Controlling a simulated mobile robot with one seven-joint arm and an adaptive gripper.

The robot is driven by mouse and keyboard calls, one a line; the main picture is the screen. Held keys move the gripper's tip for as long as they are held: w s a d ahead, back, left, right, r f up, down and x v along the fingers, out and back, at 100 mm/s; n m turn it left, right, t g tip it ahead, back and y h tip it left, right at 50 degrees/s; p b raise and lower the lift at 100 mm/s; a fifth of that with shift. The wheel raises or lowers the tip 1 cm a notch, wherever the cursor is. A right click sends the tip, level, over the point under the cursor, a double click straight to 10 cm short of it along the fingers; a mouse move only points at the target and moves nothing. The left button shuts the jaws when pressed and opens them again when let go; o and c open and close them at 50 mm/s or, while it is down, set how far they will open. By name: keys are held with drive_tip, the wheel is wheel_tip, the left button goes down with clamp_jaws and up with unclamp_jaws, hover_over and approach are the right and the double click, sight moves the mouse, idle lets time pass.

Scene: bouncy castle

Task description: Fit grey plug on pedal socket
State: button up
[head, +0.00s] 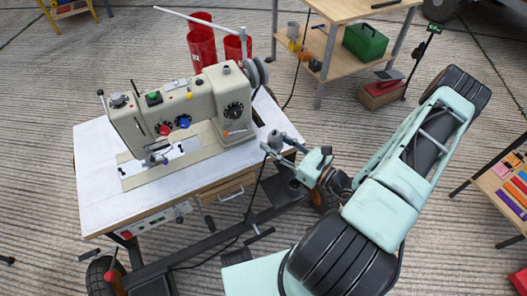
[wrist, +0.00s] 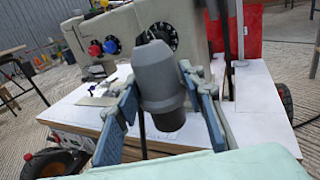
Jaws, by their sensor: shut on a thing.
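The grey plug (wrist: 165,82) is in my gripper (wrist: 158,76), between its two blue fingers in the wrist view. It is a stubby cylinder with a dark lower end, and a black cable hangs below it. In the head view my gripper (head: 280,146) is shut on the plug (head: 277,138) near the table's right edge, right of the sewing machine. The sewing machine (head: 185,100) is cream with several coloured knobs. A small panel (head: 155,222) with red and green parts is under the table's front edge. I cannot tell which part is the pedal socket.
The sewing machine's white table (head: 95,190) has a wooden drawer (head: 228,190) and a dark wheeled frame. Red cylinders (head: 202,42) stand behind it. A wooden workbench (head: 345,12) with a green box (head: 366,40) is at the back. Another table (head: 505,180) is at the right.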

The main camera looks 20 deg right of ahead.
drive_tip(key=shift+w+d+f+m+t+h+b, duration=0.1)
drive_tip(key=shift+d+f+m+t+h+b, duration=0.25)
drive_tip(key=shift+d+f+b, duration=2.6)
drive_tip(key=shift+d+f+m+t+h, duration=0.15)
drive_tip(key=shift+d+f+h, duration=0.3)
drive_tip(key=shift+f, duration=5.25)
drive_tip(key=shift+w+d+f+m+t+h+b, duration=0.1)
drive_tip(key=shift+d+f+m+t+h+b, duration=0.3)
drive_tip(key=shift+d+f+b, duration=2.55)
drive_tip(key=shift+a+f+p, duration=0.45)
drive_tip(key=shift+f+p, duration=0.05)
drive_tip(key=shift+f, duration=0.65)
drive_tip(key=shift+a+f+p, duration=0.45)
drive_tip(key=shift+a+f, duration=0.05)
drive_tip(key=shift+f, duration=0.65)
drive_tip(key=shift+a+f+p, duration=0.45)
drive_tip(key=shift+f+p, duration=0.05)
drive_tip(key=shift+f, duration=0.65)
drive_tip(key=o, duration=1.4)
drive_tip(key=shift+s, duration=0.1)
drive_tip(key=v, duration=1.2)
drive_tip(key=shift+r, duration=0.15)
